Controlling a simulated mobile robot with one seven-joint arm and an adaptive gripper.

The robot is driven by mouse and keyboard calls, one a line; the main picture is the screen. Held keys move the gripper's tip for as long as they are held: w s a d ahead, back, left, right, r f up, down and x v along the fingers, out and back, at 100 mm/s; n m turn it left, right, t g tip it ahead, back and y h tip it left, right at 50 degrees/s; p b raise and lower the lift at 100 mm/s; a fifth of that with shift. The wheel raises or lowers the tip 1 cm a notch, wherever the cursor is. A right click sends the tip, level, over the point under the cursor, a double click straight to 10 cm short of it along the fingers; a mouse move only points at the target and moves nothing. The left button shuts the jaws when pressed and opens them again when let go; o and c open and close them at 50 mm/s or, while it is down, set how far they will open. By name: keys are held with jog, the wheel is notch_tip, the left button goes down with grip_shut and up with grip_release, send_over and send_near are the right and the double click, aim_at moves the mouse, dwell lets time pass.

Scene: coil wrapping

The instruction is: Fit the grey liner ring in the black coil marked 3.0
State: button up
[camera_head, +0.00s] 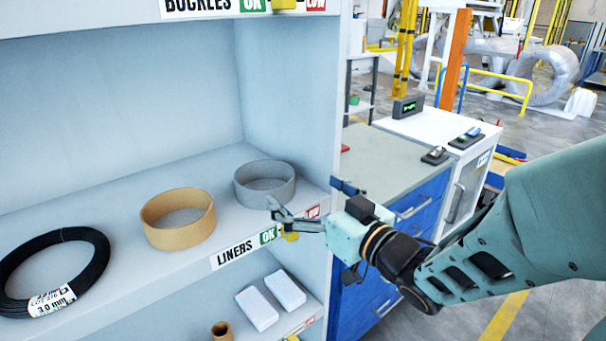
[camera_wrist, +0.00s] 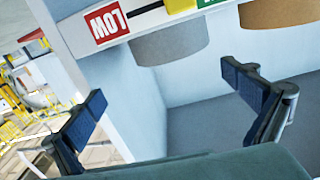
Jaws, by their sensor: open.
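The grey liner ring (camera_head: 250,195) lies flat on the shelf near its right end. The black coil (camera_head: 98,262) lies flat at the left of the same shelf, with a white 3.0 mm tag (camera_head: 52,300) on its front. My gripper (camera_head: 308,198) is open and empty in front of the shelf edge, just right of the grey ring and apart from it as far as I can tell. In the wrist view the grey ring (camera_wrist: 170,42) shows beyond the space between my open fingers (camera_wrist: 163,86), behind the shelf lip.
A tan ring (camera_head: 180,222) sits between the coil and the grey ring; it also shows in the wrist view (camera_wrist: 280,12). The shelf lip carries a LINERS label (camera_head: 236,252). An upright side panel (camera_head: 325,120) closes the shelf's right end. White boxes (camera_head: 270,300) lie on the shelf below.

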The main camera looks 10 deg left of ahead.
jog(key=a+n, duration=0.1)
jog(key=a, duration=0.1)
jog(key=b, duration=0.2)
send_near(250, 164)
jog(key=shift+y, duration=0.3)
jog(key=x, duration=0.4)
jog(key=shift+w+d, duration=0.1)
jog(key=shift+w, duration=0.05)
jog(key=c, duration=1)
